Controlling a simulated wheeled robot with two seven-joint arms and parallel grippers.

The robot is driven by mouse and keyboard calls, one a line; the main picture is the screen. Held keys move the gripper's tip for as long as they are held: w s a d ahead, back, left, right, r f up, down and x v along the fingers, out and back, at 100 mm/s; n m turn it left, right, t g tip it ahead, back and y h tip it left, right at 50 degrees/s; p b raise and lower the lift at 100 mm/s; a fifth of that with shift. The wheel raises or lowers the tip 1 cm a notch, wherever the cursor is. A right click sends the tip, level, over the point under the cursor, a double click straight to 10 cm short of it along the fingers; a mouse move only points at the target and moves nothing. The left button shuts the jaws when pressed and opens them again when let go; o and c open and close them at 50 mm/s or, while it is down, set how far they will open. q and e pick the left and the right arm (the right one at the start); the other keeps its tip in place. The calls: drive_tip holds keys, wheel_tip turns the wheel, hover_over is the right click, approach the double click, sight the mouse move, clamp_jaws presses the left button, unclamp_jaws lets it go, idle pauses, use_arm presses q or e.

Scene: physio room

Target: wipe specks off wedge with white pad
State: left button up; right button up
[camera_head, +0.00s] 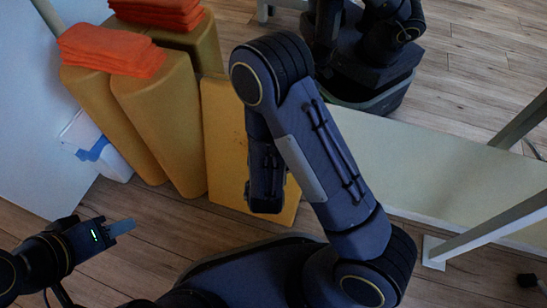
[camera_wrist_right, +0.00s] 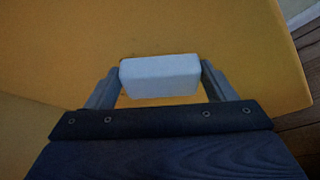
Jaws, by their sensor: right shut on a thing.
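The wedge (camera_head: 226,135) is a yellow padded block low in the middle of the head view, partly hidden behind my right arm. Its yellow surface (camera_wrist_right: 215,30) fills most of the right wrist view. The white pad (camera_wrist_right: 160,76) is held between the fingers of my right gripper (camera_wrist_right: 160,83), which is shut on it. The pad is in front of the yellow surface; I cannot tell whether it touches. My arm hides the pad in the head view. I cannot clearly make out specks. My left gripper (camera_head: 122,228) is at lower left, away from the wedge, its fingers overlapping.
Yellow bolsters (camera_head: 160,110) stand upright left of the wedge, with folded orange towels (camera_head: 108,48) on top. A white and blue container (camera_head: 97,148) sits by the wall at left. A mirror (camera_head: 450,90) stands behind. Grey metal legs (camera_head: 490,228) are at right.

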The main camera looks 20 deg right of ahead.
sight(232, 140)
drive_tip(key=shift+w+a, duration=1.15)
drive_tip(key=shift+a, duration=0.45)
drive_tip(key=shift+w+a, duration=1.15)
drive_tip(key=shift+a, duration=0.4)
drive_tip(key=shift+w+a, duration=1.15)
drive_tip(key=shift+a, duration=0.45)
drive_tip(key=shift+s+a+r, duration=0.3)
drive_tip(key=shift+s+a, duration=0.25)
drive_tip(key=shift+s, duration=0.25)
drive_tip(key=shift+s+a+r, duration=0.25)
drive_tip(key=shift+s+a, duration=0.3)
drive_tip(key=shift+s, duration=0.2)
drive_tip(key=shift+s+a+r, duration=0.3)
drive_tip(key=shift+s+a, duration=0.25)
drive_tip(key=shift+s, duration=0.25)
drive_tip(key=shift+s+a+r, duration=0.2)
drive_tip(key=shift+s+a, duration=0.25)
drive_tip(key=shift+s, duration=0.15)
drive_tip(key=shift+s+a+r, duration=0.2)
drive_tip(key=shift+s+a, duration=0.2)
drive_tip(key=shift+s, duration=0.2)
